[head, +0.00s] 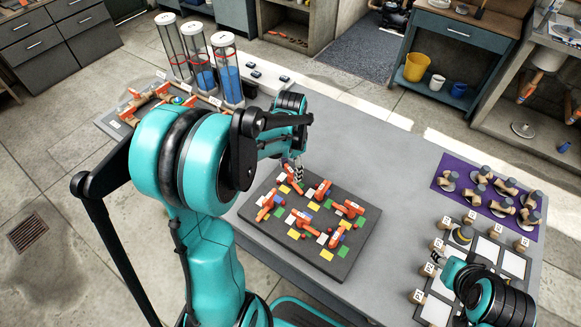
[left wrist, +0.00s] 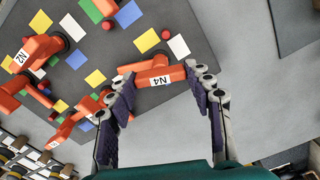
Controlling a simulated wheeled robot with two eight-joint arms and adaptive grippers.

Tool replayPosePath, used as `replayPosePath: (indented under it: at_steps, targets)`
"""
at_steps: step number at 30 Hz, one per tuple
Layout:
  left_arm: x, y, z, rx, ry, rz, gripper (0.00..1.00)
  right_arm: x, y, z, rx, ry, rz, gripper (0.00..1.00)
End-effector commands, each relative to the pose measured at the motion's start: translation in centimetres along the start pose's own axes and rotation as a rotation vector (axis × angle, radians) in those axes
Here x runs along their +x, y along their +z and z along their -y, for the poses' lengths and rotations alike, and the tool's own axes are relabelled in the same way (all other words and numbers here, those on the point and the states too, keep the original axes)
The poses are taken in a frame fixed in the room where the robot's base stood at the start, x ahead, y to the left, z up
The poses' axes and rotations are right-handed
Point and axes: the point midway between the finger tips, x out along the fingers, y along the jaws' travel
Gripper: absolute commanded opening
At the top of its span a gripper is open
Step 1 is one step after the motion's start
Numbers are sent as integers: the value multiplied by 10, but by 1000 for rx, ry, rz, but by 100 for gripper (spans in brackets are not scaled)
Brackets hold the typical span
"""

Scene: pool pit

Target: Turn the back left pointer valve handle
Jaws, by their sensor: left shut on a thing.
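The dark board (head: 345,262) on the grey table carries several orange pointer valves among coloured squares. The back left valve (head: 290,181) is partly covered by my left gripper (head: 298,170). In the left wrist view its orange handle, labelled N4 (left wrist: 160,79), lies crosswise between the two fingertips of my left gripper (left wrist: 165,85), which is shut on it. The pads reach down on either side of the handle. My right gripper (head: 449,268) is at the lower right, near small numbered knobs; its jaw opening is unclear.
Other orange valves stand close by, such as N2 (left wrist: 38,48). Three clear cylinders (head: 228,72) stand at the table's back left, near a pipe assembly (head: 150,98). A purple mat (head: 450,164) with several fittings lies at the right. The table between board and mat is clear.

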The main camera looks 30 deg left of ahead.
Motion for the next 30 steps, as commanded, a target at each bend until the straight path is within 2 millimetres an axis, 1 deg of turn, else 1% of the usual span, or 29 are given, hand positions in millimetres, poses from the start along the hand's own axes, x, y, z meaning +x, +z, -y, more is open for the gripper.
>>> replayPosePath:
  at_steps: [30]
  targets:
    - [0,0,0,-965,0,0,23,-1,-1,0,0,0,0,40]
